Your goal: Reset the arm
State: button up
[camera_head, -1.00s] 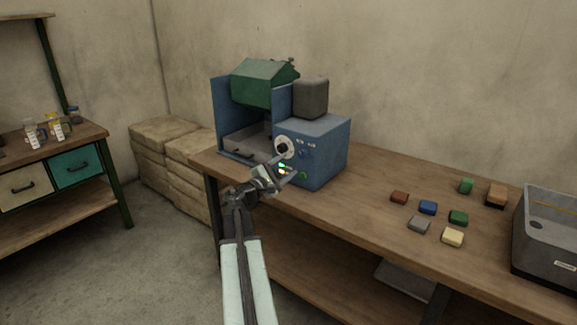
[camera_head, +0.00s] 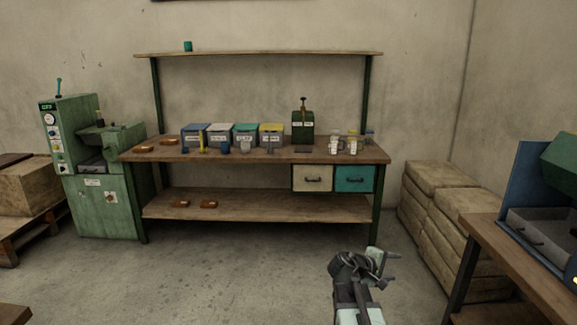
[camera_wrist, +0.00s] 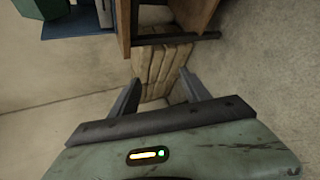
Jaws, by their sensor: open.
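My gripper (camera_head: 383,268) is at the lower right of the head view, over the open floor in front of the long workbench (camera_head: 270,152). In the wrist view my gripper (camera_wrist: 160,92) shows two dark fingers spread wide apart, with nothing between them. Beyond the fingers lie the stacked sacks (camera_wrist: 163,66) and the bare floor. My gripper touches nothing that I can see.
The blue machine (camera_head: 530,190) on its wooden bench (camera_head: 487,238) stands close at the right. Stacked sacks (camera_head: 425,210) sit against the wall. A green machine (camera_head: 98,190) stands at the left. The concrete floor (camera_head: 230,275) in the middle is clear.

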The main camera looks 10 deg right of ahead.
jog(key=s+a+f+m+y, duration=0.1)
jog(key=a+f+y, duration=0.3)
jog(key=a, duration=0.6)
jog(key=a+f+m+y, duration=0.15)
jog(key=a+f, duration=0.35)
jog(key=a, duration=0.5)
jog(key=s+a+f+m+g+y, duration=0.1)
jog(key=s+a+f+g+y, duration=0.2)
jog(key=a, duration=0.4)
jog(key=s+a+f+m+g+y, duration=0.1)
jog(key=s+a+f+m+y, duration=0.1)
jog(key=s+a+y, duration=0.4)
notch_tip(320, 180, up, 17)
jog(key=h+p, duration=0.2)
jog(key=p, duration=1.4)
jog(key=shift+w+a+p, duration=0.3)
jog(key=shift+a, duration=0.15)
